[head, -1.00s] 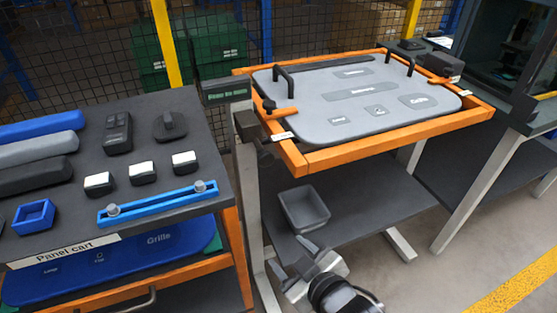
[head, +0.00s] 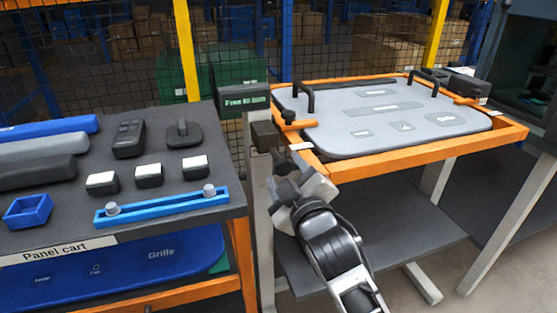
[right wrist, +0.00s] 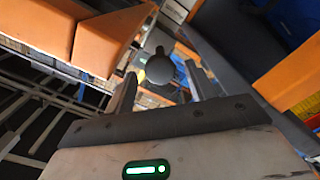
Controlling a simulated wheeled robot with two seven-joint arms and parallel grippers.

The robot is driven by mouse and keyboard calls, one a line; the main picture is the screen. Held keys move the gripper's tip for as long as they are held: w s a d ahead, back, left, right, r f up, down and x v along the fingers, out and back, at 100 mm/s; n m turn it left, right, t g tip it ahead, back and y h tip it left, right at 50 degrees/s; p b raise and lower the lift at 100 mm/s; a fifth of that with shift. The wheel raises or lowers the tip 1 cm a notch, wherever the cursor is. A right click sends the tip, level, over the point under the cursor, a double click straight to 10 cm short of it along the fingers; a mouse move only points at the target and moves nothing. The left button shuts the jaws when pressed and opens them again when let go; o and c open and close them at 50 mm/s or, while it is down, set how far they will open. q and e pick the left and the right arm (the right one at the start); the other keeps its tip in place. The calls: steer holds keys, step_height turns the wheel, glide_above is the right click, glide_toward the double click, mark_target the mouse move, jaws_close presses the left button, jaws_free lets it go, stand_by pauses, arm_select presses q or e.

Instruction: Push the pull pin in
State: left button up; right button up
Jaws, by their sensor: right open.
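The pull pin's round dark knob (right wrist: 159,69) shows in the right wrist view, between and just beyond the two fingertips. My right gripper (right wrist: 158,82) is open, one finger on each side of the knob, and I cannot see any contact. In the head view my right gripper (head: 290,178) is beside the post, just below the dark block (head: 263,136) near the orange frame's left corner. It hides most of the pin there, so how far the pin sticks out is unclear. My left gripper is not in view.
The orange frame (head: 420,153) holds a grey panel (head: 385,140) with black handles. A small sign (head: 244,101) reads "Free to turn". The panel cart (head: 70,215) with blocks and a blue bar (head: 160,205) stands at left. A grey shelf (head: 400,235) lies below the frame.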

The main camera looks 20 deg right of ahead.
mark_target(278, 158)
steer(key=w, duration=0.5)
steer(key=shift+a, duration=0.1)
